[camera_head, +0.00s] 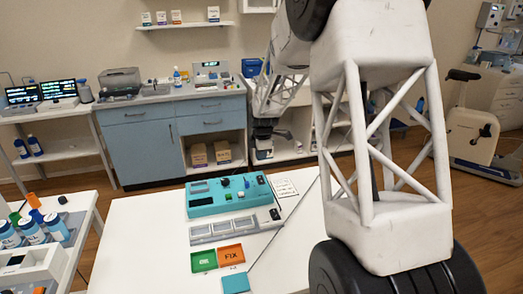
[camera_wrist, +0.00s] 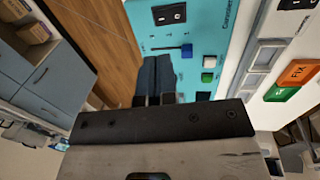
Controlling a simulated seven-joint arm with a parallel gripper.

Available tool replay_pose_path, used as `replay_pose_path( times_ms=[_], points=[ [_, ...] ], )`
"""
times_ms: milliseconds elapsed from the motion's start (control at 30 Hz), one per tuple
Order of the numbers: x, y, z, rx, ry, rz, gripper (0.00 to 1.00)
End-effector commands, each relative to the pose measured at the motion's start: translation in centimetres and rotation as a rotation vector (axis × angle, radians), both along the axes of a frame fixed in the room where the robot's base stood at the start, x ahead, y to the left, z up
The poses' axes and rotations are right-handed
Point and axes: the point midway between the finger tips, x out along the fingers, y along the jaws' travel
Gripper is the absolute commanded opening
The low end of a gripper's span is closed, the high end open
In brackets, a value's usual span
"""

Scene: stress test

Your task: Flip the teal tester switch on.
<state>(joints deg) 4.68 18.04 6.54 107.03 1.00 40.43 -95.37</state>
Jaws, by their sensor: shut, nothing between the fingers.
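The teal tester (camera_head: 215,207) lies on the white table in the head view and fills the upper middle of the wrist view (camera_wrist: 220,25). Its black rocker switch (camera_wrist: 169,14) with white marks is at the tester's end in the wrist view; it also shows at the right end in the head view (camera_head: 261,180). I cannot tell which way the rocker is tipped. My gripper (camera_wrist: 156,65) is shut and empty, its dark fingers beside the tester's edge in the picture and apart from the rocker. In the head view my gripper (camera_head: 263,152) hangs beyond the tester.
The tester also bears a blue lever (camera_wrist: 187,50) and a green button (camera_wrist: 207,77). A grey unit (camera_head: 235,228) with another black rocker (camera_head: 274,214) lies in front. The table's left part is clear.

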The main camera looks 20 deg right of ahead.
Motion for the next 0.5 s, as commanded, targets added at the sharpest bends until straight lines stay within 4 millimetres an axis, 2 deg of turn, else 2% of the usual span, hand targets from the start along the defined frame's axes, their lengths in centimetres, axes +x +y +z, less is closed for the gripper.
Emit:
replay_pose_path(
  times_ms=[200, 500],
  points=[
    [0.4, 0.0, -3.1, 0.0, 0.002, 0.0, 0.0],
    [1.0, 0.0, -6.8, 0.0, 0.001, 0.0, 0.0]
  ],
)
